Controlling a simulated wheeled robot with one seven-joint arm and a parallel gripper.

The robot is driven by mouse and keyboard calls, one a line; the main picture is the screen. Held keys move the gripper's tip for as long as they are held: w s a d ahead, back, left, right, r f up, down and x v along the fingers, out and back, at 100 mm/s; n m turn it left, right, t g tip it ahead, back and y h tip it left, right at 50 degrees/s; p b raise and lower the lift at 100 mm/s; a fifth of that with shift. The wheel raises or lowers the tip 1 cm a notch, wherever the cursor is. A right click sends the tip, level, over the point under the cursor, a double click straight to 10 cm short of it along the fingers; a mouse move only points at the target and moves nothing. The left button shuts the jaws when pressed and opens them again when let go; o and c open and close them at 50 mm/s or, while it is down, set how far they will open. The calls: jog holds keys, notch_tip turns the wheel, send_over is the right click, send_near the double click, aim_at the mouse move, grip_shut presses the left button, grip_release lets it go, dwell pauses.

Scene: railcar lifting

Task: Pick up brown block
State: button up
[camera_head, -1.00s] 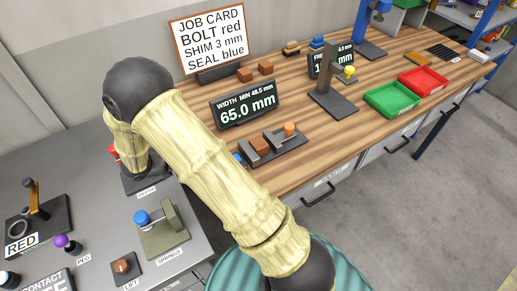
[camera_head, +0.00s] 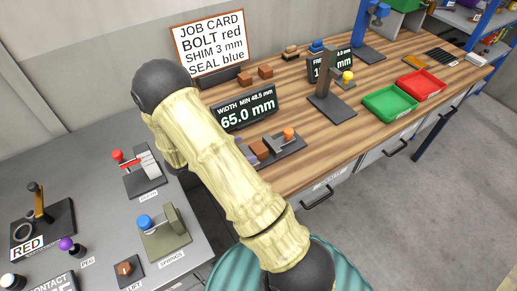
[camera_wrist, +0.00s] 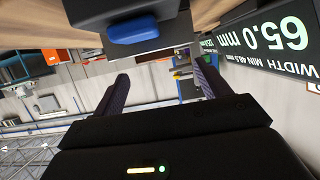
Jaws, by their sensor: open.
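A brown block (camera_head: 259,150) sits in the dark width fixture (camera_head: 287,147) on the wooden bench, beside an orange knob (camera_head: 288,133). Two more brown blocks, one on the left (camera_head: 244,78) and one on the right (camera_head: 265,71), lie farther back below the job card. The head view does not show which one the task means. My gripper (camera_wrist: 163,85) is open, with nothing between its fingers in the wrist view. My arm hides it in the head view. A blue piece (camera_wrist: 133,31) on a dark body is close to the gripper. I cannot make out a brown block clearly in the wrist view.
The width display (camera_head: 245,107) reads 65.0 mm and stands behind the fixture; it is also close at right in the wrist view (camera_wrist: 280,40). A dark stand (camera_head: 330,100), green tray (camera_head: 390,103) and red tray (camera_head: 421,84) are to the right. The grey table (camera_head: 95,150) holds several fixtures.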

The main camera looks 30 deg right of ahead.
aim_at(256, 148)
jog(key=shift+x, duration=0.85)
jog(key=p+x, duration=0.1)
jog(key=x, duration=0.1)
jog(key=p+x, duration=0.1)
jog(key=x, duration=0.2)
jog(key=shift+s+f, duration=0.25)
jog(key=c, duration=1.2)
jog(key=shift+r, duration=0.1)
notch_tip(256, 148, up, 10)
jog(key=p, duration=0.8)
